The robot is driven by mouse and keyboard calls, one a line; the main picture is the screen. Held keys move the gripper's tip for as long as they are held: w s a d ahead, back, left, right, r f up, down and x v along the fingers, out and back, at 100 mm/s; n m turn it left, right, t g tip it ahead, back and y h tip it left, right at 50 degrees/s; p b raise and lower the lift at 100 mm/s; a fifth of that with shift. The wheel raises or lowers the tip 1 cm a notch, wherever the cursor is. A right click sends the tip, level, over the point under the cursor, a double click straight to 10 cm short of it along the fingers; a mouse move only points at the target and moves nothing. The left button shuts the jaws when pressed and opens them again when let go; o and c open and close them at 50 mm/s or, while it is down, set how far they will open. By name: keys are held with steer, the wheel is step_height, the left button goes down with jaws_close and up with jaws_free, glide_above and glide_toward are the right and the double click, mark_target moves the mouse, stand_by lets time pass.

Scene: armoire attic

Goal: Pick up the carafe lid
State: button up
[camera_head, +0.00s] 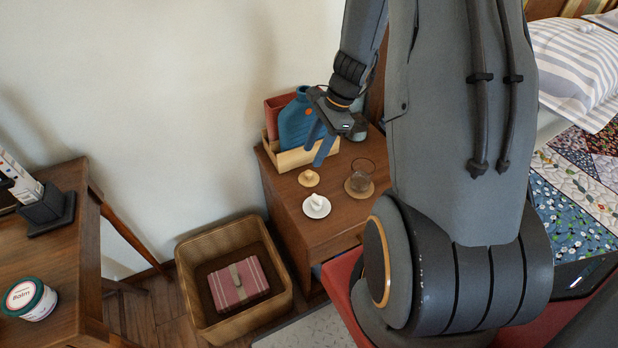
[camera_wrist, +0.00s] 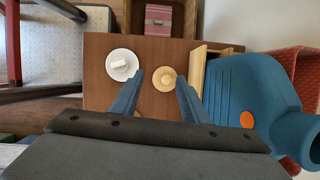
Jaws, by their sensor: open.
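A small round tan lid with a raised knob, which looks like the carafe lid (camera_head: 308,178), lies on the wooden nightstand (camera_head: 334,228). It also shows in the wrist view (camera_wrist: 164,79), between and beyond my fingertips. My gripper (camera_head: 313,157) is open and empty above the nightstand, apart from the lid. Its two blue fingers also show in the wrist view (camera_wrist: 159,78). A clear glass vessel, perhaps the carafe (camera_head: 361,167), stands on a round tan base to the right of the lid in the head view.
A white dish with a small white piece (camera_head: 316,206) sits close to the lid. A wooden caddy (camera_head: 293,158) holding a blue bottle (camera_head: 296,120) and a reddish item stands behind. A bin (camera_head: 191,287) with a striped pink item is on the floor. A side table (camera_head: 62,265) stands left.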

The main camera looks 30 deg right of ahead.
mark_target(309, 172)
steer(key=shift+w+f+m+t, duration=0.1)
steer(key=shift+w+f+m, duration=0.35)
steer(key=shift+f, duration=1.25)
steer(key=shift+w+f+m+t, duration=0.1)
steer(key=shift+w+f+m, duration=0.4)
steer(key=shift+f, duration=1.25)
steer(key=shift+w+f+m+t, duration=0.1)
steer(key=shift+w+f+m, duration=0.35)
steer(key=shift+f, duration=1.25)
jaws_close()
